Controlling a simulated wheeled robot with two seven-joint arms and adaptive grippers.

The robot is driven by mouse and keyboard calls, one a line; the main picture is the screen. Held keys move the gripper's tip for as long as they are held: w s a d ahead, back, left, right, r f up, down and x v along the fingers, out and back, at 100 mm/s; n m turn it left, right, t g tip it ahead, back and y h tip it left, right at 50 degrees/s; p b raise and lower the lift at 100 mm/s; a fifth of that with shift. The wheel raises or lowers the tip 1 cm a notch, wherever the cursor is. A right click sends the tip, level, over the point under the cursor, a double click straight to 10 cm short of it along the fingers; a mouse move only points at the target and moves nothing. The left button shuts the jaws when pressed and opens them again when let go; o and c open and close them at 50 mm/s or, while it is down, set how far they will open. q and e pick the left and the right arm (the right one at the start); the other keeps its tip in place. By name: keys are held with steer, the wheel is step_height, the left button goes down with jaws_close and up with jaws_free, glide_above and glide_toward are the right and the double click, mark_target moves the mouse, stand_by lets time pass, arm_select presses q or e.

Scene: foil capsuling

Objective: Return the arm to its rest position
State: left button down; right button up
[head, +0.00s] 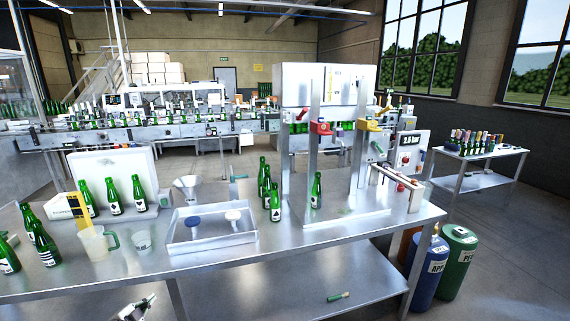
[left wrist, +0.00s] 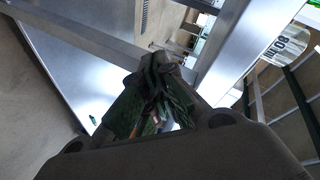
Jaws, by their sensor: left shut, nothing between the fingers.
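My left gripper (head: 140,306) shows at the bottom edge of the head view, low in front of the steel workbench (head: 300,262) and below its top. It is shut and empty, apart from the bottles and the bench. In the left wrist view, its dark fingers (left wrist: 160,72) come together in the middle of the picture, with bench legs and a shelf behind them. My right gripper is in neither view.
The bench holds green bottles (head: 138,193), a tray (head: 208,245), a jug (head: 97,243), a cup (head: 142,243) and a capsuling machine (head: 300,180). A small green item (head: 338,297) lies on the lower shelf. Gas cylinders (head: 455,262) stand at the right.

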arm_select(q)
steer(key=s+a+f+n+g+y, duration=0.25)
steer(key=s+f, duration=0.35)
steer(key=f, duration=0.3)
steer(key=s+a+f+n+g+y, duration=0.15)
steer(key=s+a+f, duration=0.3)
steer(key=f, duration=0.55)
steer(key=s+d+f+n+g, duration=0.2)
steer(key=s+f, duration=0.5)
steer(key=s, duration=0.1)
steer(key=s+d+f+n+g, duration=0.1)
steer(key=s+d+f+g, duration=0.1)
steer(key=s+f, duration=0.6)
steer(key=s+d+f+n+g+h, duration=0.1)
steer(key=s+d+f+g, duration=0.1)
steer(key=s+d+f, duration=0.45)
steer(key=s+d+f+g+h, duration=0.1)
steer(key=s+d+f, duration=0.25)
steer(key=s, duration=0.65)
steer(key=s+d+f+n+g+h, duration=0.1)
steer(key=s+d+f, duration=0.2)
steer(key=s+d, duration=1.1)
steer(key=shift+s+d+g+h, duration=0.35)
steer(key=shift+d+g+h, duration=0.05)
steer(key=shift+d, duration=0.85)
